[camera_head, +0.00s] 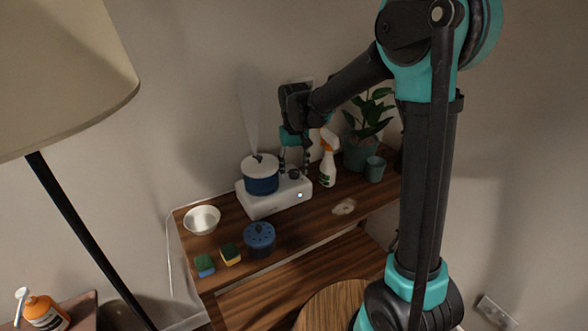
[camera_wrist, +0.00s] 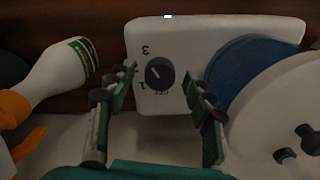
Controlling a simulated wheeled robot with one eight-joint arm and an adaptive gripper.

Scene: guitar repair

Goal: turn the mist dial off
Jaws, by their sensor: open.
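The mist dial (camera_wrist: 160,72) is a small dark knob on the white humidifier base (camera_wrist: 200,35), with "3", "1" and a small "OFF" mark around it. Its pale pointer line seems to lean up-left, between the 3 and the 1. In the head view the dial (camera_head: 294,174) is on the white base (camera_head: 270,204), right of the blue tank (camera_head: 262,181). A pale mist plume (camera_head: 249,120) rises from the tank's top. My gripper (camera_wrist: 160,80) is open, its fingers on either side of the dial; contact cannot be told. It also shows in the head view (camera_head: 294,163).
A spray bottle (camera_head: 328,160) stands close right of the base, with a potted plant (camera_head: 362,150) and a cup (camera_head: 375,169) beyond.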

